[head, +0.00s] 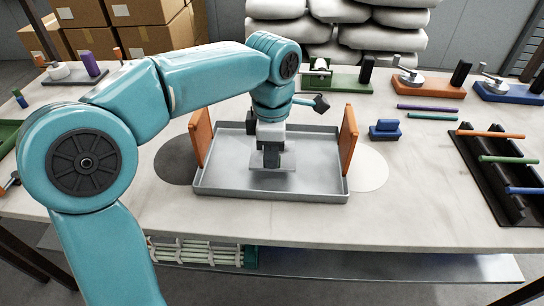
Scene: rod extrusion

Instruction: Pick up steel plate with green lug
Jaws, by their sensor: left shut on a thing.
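My left gripper (271,158) points down over the middle of a shallow grey tray (225,190). Its jaws are shut on a small flat grey steel plate (287,163), which shows just around and below the fingertips. The green lug is not visible; the jaws hide the middle of the plate. I cannot tell whether the plate touches the tray floor or hangs just above it. My right gripper is out of view.
Orange upright panels stand at the tray's left (201,138) and right (348,138) sides. A blue block (385,130) sits right of the tray. A black rack (485,185) holds coloured rods at far right. Clamp fixtures line the back. The front table strip is clear.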

